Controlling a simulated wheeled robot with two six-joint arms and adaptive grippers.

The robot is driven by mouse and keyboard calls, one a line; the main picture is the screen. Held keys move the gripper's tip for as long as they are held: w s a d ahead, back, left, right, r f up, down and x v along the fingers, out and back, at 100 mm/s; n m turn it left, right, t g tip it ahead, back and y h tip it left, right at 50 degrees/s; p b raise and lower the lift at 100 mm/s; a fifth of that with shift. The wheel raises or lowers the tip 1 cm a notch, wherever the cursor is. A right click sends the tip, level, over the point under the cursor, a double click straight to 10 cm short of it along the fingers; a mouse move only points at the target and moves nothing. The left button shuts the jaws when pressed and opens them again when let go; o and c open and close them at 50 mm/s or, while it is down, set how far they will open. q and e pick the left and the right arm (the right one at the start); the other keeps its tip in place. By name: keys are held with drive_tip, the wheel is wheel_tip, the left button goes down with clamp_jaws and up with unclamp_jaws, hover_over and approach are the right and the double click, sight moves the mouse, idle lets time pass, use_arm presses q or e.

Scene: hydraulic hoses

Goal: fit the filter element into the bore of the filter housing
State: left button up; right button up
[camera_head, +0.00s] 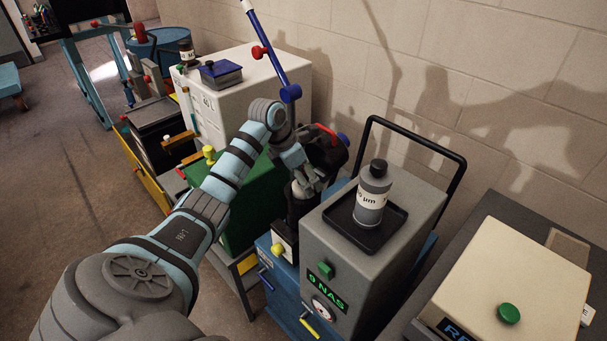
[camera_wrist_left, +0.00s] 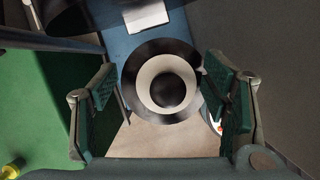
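The filter housing (camera_head: 297,207) is a dark upright cylinder on the blue cart, partly hidden by my left gripper in the head view. In the left wrist view the housing (camera_wrist_left: 128,88) shows from above as a dark ring. A cream ring with a dark centre, which looks like the filter element (camera_wrist_left: 147,88), lies inside that ring. I cannot tell how deep it sits. My left gripper (camera_head: 306,187) is just above the housing. In the left wrist view its fingers (camera_wrist_left: 163,110) are wide apart, one to each side of the housing, with nothing between the pads. My right gripper is not in view.
A grey tester (camera_head: 335,235) stands close right of the housing, with a labelled bottle (camera_head: 372,195) in a black tray (camera_head: 340,214) on top. A green box (camera_head: 255,212) is to the left. A cream-topped unit (camera_head: 510,270) stands at the lower right. Open floor lies at far left.

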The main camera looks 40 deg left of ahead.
use_arm(q)
drive_tip(key=shift+s+d+r, duration=0.25)
drive_tip(key=shift+s+r, duration=0.1)
drive_tip(key=shift+r, duration=0.1)
drive_tip(key=v, duration=1.2)
drive_tip(key=shift+s+b, duration=0.15)
drive_tip(key=shift+b, duration=0.25)
